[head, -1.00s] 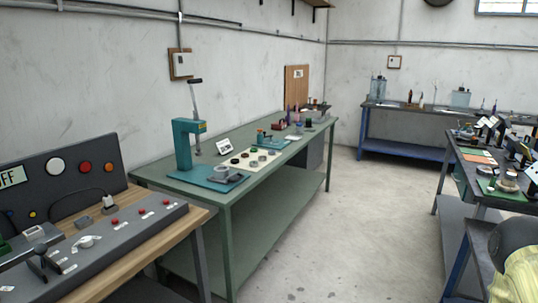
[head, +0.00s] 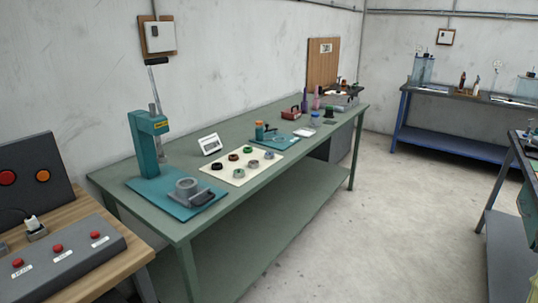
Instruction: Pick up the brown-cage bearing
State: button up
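Several small ring-shaped bearings lie on a cream mat (head: 224,176) on the green workbench (head: 300,160). A ring with a dark reddish-brown tint (head: 233,157) is in the mat's back row, between a black ring (head: 216,166) and a green-tinted ring (head: 248,149). It looks like the brown-cage bearing, but it is too small to be sure. The front row has a green-centred ring (head: 239,173) and two grey rings (head: 253,164). My gripper is not in view.
A control panel bench (head: 110,262) is at left. Floor at right is clear.

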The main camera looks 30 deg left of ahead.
aim_at(253, 164)
jog(key=i, duration=1.7)
jog(key=u, duration=0.9)
